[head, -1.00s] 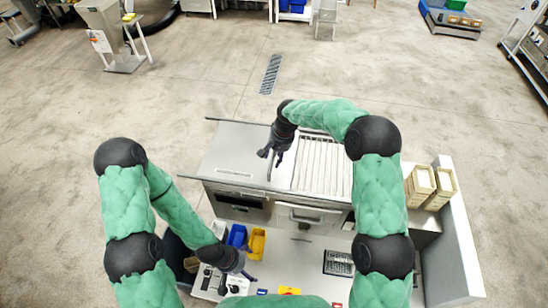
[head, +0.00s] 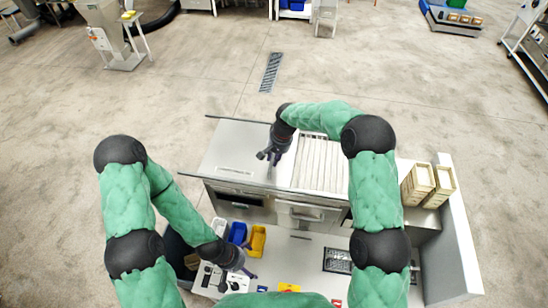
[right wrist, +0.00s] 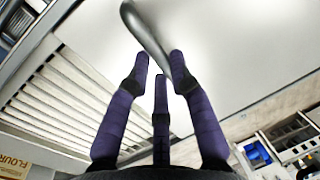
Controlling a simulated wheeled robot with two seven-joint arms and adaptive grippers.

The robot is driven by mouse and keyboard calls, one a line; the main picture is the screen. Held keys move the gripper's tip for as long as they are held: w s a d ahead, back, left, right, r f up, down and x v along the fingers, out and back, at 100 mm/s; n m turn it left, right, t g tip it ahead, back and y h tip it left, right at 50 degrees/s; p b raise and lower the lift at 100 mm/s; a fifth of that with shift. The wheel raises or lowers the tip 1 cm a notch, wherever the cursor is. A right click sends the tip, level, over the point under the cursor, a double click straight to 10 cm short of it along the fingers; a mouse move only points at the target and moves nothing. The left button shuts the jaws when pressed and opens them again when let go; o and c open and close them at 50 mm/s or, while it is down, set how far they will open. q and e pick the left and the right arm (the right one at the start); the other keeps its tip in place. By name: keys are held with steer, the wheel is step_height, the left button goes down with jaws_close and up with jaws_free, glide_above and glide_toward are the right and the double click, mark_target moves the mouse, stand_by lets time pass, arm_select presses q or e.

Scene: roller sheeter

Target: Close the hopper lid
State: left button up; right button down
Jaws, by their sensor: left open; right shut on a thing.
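The flat grey lid panel (head: 228,150) covers the left half of the machine top; I cannot tell whether it lies fully down. My right gripper (head: 270,158) is over its right part, beside the slatted grille. In the right wrist view, the purple fingers (right wrist: 158,75) of my right gripper are shut on a curved metal handle (right wrist: 143,30), which stands out from a smooth pale panel (right wrist: 235,50). My left gripper (head: 246,273) is open and empty, low over the worktop near the small bins.
The slatted grille (head: 321,165) lies right of the panel. A blue bin (head: 237,232) and a yellow bin (head: 257,240) stand in front of the machine.

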steer(key=s+d+b, duration=0.1)
steer(key=d, duration=0.7)
steer(key=s+d+b, duration=0.2)
steer(key=d, duration=0.7)
steer(key=s+d+b, duration=0.2)
steer(key=d, duration=0.7)
steer(key=shift+s, duration=0.1)
steer(key=shift+a, duration=0.1)
steer(key=c, duration=1.1)
jaws_free()
steer(key=shift+d, duration=0.25)
steer(key=shift+a, duration=0.1)
steer(key=shift+r, duration=0.3)
step_height(320, 180, up, 11)
steer(key=d, duration=0.2)
steer(key=shift+s+d, duration=0.2)
steer(key=shift+d, duration=0.05)
